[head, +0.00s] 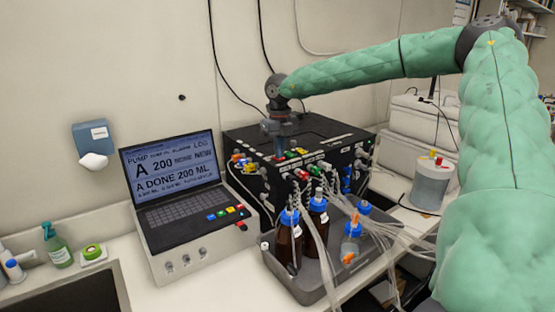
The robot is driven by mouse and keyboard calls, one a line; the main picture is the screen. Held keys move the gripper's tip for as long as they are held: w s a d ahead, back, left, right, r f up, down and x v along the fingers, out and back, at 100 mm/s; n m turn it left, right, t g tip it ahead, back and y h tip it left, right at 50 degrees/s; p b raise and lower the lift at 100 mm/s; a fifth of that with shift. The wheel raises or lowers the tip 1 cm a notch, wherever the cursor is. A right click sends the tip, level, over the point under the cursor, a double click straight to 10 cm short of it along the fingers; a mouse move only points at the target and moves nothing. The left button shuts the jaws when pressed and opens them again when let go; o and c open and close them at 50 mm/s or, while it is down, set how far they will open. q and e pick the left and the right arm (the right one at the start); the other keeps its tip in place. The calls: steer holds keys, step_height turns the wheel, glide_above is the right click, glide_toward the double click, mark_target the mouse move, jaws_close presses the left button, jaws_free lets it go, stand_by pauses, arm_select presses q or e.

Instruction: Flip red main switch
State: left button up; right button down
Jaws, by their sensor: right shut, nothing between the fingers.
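My right gripper (279,152) points straight down over the front top edge of the black bioreactor box (325,130). Its fingers are shut with nothing between them. A small red part (279,158) shows right at the fingertips; it may be the red main switch, and the fingers partly hide it. I cannot tell whether they touch it or which way it is set. Another red part (241,226) sits on the front of the laptop-like control console (200,245). My left gripper is out of view.
Brown bottles with blue caps (288,245) stand in a grey tray (310,293) before the box, with tubes running right. A white canister (432,185) stands at right. A green soap bottle (57,247) and dark sink (75,290) are at left.

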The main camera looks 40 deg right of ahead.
steer(key=shift+f, duration=0.25)
steer(key=shift+r, duration=0.1)
stand_by(0.3)
steer(key=shift+r, duration=3.35)
steer(key=shift+r, duration=0.1)
